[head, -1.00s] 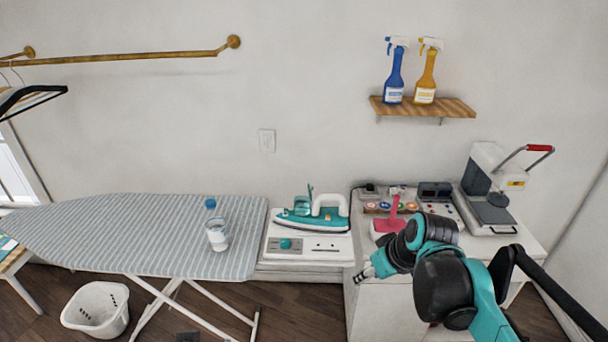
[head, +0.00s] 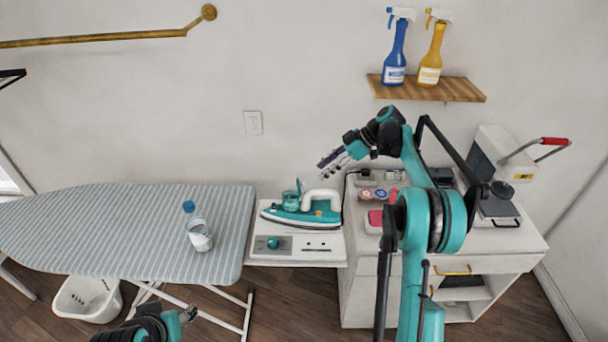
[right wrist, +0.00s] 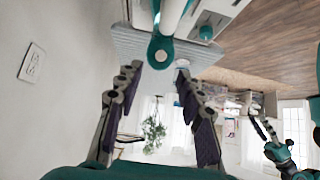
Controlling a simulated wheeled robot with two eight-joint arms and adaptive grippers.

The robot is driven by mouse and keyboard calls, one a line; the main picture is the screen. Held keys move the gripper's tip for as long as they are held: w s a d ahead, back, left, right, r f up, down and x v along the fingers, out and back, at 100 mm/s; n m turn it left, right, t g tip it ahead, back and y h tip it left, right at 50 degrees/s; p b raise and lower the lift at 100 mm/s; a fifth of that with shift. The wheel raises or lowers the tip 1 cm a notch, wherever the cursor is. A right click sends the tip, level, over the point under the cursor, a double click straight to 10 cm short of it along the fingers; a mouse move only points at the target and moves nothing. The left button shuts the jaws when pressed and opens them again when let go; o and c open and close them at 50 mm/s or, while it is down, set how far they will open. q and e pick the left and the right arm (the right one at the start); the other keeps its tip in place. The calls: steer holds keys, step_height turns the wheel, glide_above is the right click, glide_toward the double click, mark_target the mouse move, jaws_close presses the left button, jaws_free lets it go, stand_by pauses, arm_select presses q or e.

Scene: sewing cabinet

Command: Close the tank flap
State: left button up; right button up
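The teal and white iron (head: 318,217) sits on a white stand (head: 310,245) beside the ironing board. Its small teal tank flap (head: 299,186) stands upright, open, left of the white handle. My right gripper (head: 334,160) is in the air above and slightly right of the iron, pointing down and left. In the right wrist view its two fingers (right wrist: 158,72) are spread and empty, with a rounded teal part of the iron (right wrist: 160,48) beyond their tips. My left gripper (head: 187,315) is low at the front left, away from the iron; its finger opening is unclear.
A white cabinet (head: 375,285) with a press (head: 497,205) stands at right. Spray bottles stand on a wall shelf (head: 452,89).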

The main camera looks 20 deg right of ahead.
steer(key=b+x, duration=0.1)
steer(key=x, duration=0.6)
steer(key=shift+a, duration=0.15)
jaws_close()
